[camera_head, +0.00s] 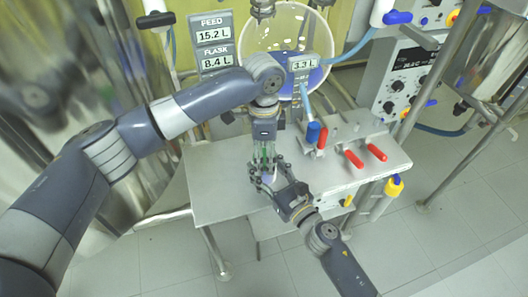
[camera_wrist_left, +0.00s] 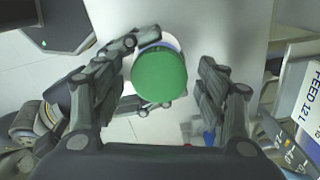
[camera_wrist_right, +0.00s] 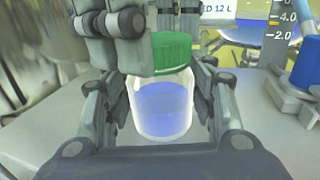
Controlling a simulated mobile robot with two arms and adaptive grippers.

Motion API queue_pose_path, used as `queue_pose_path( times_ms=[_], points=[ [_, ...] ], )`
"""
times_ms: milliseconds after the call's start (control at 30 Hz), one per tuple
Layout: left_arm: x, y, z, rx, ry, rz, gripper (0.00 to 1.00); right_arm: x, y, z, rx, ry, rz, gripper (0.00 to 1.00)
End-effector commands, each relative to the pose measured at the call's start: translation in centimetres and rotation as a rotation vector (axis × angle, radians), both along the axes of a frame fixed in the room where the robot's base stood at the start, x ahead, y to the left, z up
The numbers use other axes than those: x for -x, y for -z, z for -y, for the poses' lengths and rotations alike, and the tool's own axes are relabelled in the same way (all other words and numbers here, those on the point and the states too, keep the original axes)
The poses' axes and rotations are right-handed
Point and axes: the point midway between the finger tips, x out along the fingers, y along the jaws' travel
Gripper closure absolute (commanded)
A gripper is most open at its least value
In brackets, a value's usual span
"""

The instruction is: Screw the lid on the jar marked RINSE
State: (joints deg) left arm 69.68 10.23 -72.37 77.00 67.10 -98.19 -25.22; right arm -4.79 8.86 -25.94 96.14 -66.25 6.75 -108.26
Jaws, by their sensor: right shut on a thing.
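The green lid (camera_wrist_left: 160,75) sits at the mouth of a clear glass jar (camera_wrist_right: 162,105) with blue liquid in it. No RINSE mark is readable. My right gripper (camera_wrist_right: 160,108) is shut on the jar's sides and holds it upright. My left gripper (camera_wrist_left: 160,88) points down from above, its fingers on both sides of the lid with gaps showing, so it is open. In the head view both grippers meet at the jar, which is mostly hidden.
The grey metal bench (camera_head: 225,180) has free room left of the jar. Red-handled valves (camera_head: 354,158) and a blue-capped fitting (camera_head: 313,132) stand to the right. Behind are a round glass vessel (camera_head: 285,35) and readout panels (camera_head: 214,45). A control box (camera_head: 405,75) stands back right.

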Motion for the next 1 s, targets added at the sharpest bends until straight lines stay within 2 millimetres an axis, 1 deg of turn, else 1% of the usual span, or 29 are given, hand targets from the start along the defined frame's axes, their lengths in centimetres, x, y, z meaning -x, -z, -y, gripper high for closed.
queue_pose_path(
  times_ms=[300, 367, 433, 567, 800, 900, 1000],
  points=[
    [0.0, -0.1, 0.1, 0.002, 0.000, 0.000, 0.30, 0.0, 0.1, 0.0, 0.001, 0.001, 0.000, 1.00],
    [0.0, -0.4, 0.1, 0.003, 0.000, 0.001, 0.30, 0.0, 0.1, 0.0, 0.001, 0.001, 0.000, 1.00],
    [0.0, -1.2, 0.1, 0.003, 0.000, 0.001, 0.30, 0.0, 0.1, 0.0, 0.001, 0.001, 0.000, 1.00],
    [-0.1, -3.5, 0.1, 0.004, 0.000, 0.003, 0.30, 0.0, 0.1, 0.0, 0.002, 0.001, -0.001, 1.00],
    [-0.1, -8.6, 0.1, 0.003, 0.000, 0.003, 0.30, 0.0, 0.1, 0.0, 0.002, 0.001, -0.001, 1.00],
    [0.0, -10.2, 0.1, 0.003, 0.000, 0.002, 0.30, 0.0, 0.1, 0.0, 0.002, 0.001, -0.001, 1.00],
    [0.0, -11.3, 0.1, 0.001, 0.000, 0.001, 0.30, 0.0, 0.1, 0.0, 0.002, 0.001, -0.001, 1.00]
  ],
)
